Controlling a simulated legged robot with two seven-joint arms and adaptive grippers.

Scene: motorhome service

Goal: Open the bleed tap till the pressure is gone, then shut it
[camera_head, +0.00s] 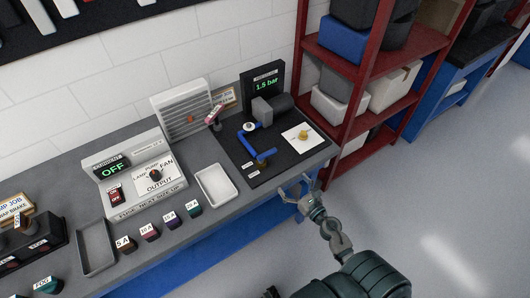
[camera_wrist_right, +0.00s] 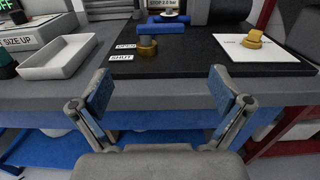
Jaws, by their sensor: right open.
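The bleed tap (camera_head: 264,155) has a blue lever over a brass stem, at the front of a black mat. In the right wrist view the tap (camera_wrist_right: 167,31) is ahead, with its lever lying crosswise. An OPEN label (camera_wrist_right: 125,46) and a SHUT label (camera_wrist_right: 121,58) lie left of the stem. I cannot tell which setting the lever is at. The pressure display (camera_head: 267,85) reads 1.5 bar in green. My right gripper (camera_head: 294,186) is open and empty, in front of the bench edge, apart from the tap. It also shows in the wrist view (camera_wrist_right: 162,90). My left gripper is not visible.
A brass fitting (camera_head: 304,135) sits on a white card right of the tap. A pale tray (camera_head: 232,190) and a power unit (camera_head: 130,172) stand left on the bench. A red shelf rack (camera_head: 333,165) stands close on the right. Floor is clear in front.

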